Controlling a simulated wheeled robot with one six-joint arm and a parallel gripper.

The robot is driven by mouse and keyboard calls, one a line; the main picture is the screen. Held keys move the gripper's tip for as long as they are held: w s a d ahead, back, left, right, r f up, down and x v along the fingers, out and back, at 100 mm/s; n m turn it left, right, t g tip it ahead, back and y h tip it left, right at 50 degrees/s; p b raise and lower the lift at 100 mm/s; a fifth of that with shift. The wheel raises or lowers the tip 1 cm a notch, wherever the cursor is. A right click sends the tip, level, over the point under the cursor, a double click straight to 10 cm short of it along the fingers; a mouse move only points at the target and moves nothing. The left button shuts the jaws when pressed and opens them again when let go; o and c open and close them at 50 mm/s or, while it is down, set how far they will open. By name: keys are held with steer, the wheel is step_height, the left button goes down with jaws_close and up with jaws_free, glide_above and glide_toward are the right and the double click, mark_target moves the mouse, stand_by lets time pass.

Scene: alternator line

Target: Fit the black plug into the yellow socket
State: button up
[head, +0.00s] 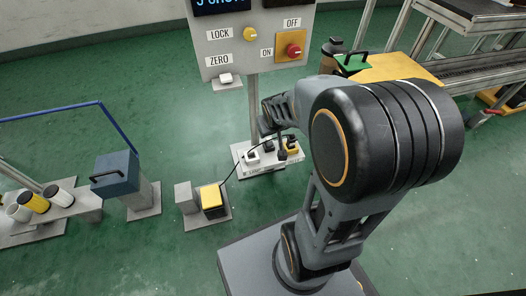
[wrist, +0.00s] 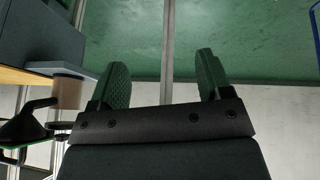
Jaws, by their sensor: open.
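My gripper (head: 268,113) is level and open, above and behind the white socket base, partly hidden by my own arm. In the wrist view its two fingers (wrist: 164,78) stand apart with nothing between them. The white socket base (head: 262,172) on the floor carries a white socket (head: 252,157), a dark one and the yellow socket (head: 293,150) at its right end. A black cable arches to a black piece, apparently the black plug (head: 282,153), standing upright beside or at the yellow socket. I cannot tell whether it is seated. The wrist view shows neither plug nor socket.
The cable starts at a yellow-topped box (head: 212,197) left of the base. A control panel (head: 255,45) on a post (head: 252,115) rises close behind my gripper. A blue-grey box (head: 116,174) stands left, a yellow-topped cart (head: 397,68) back right. Green floor lies open between.

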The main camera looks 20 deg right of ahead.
steer(key=s+a+r+g+y, duration=0.2)
steer(key=s+a+r, duration=0.3)
steer(key=s+a, duration=0.3)
steer(key=s, duration=0.3)
steer(key=shift+s+a+r+n+g, duration=0.2)
steer(key=shift+a+r+n+g, duration=0.1)
steer(key=shift+a+g, duration=0.1)
